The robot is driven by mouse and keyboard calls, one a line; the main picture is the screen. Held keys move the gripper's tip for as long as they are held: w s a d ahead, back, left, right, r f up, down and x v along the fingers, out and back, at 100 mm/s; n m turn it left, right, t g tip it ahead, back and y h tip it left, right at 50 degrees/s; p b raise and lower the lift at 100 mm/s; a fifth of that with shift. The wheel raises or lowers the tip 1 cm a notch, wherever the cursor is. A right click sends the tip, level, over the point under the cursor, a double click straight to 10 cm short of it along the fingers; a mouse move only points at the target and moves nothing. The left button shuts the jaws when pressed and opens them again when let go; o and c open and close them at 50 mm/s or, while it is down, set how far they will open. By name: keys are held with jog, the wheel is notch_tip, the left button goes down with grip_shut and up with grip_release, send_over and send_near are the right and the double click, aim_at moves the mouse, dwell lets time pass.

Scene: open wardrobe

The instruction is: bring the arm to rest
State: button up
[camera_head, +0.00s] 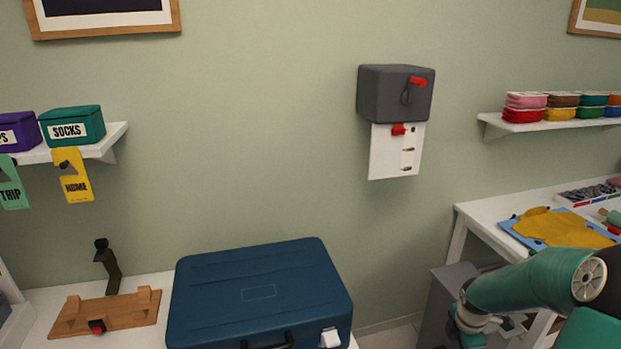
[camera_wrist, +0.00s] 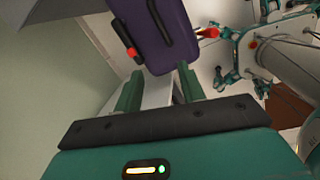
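My arm comes in at the lower right of the head view, bent in front of the right-hand table. My gripper's fingers cannot be made out clearly there. In the wrist view my gripper (camera_wrist: 160,72) has two green fingers standing apart, with a pale surface visible between them and nothing held. A dark purple case-like thing (camera_wrist: 172,28) with a slot and a red knob lies beyond the fingertips; I cannot tell how far.
A closed blue suitcase (camera_head: 230,280) and wooden stand (camera_head: 125,315) are at the lower left. A grey box (camera_head: 385,95) hangs on the wall. A white table (camera_head: 475,215) holds a yellow cloth (camera_head: 565,229). A grey cabinet (camera_head: 440,300) stands near my arm.

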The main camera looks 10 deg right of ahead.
jog(key=s+a+r+m+h, duration=0.1)
jog(key=a+r+m, duration=0.4)
jog(key=a+r, duration=0.55)
jog(key=s+a+r+m+t+y, duration=0.2)
jog(key=s+a+r+m+t, duration=0.2)
jog(key=s+a+r+m, duration=0.7)
jog(key=s+a+r, duration=0.4)
jog(key=a+r, duration=0.1)
jog(key=a, duration=0.2)
jog(key=shift+s+r, duration=0.15)
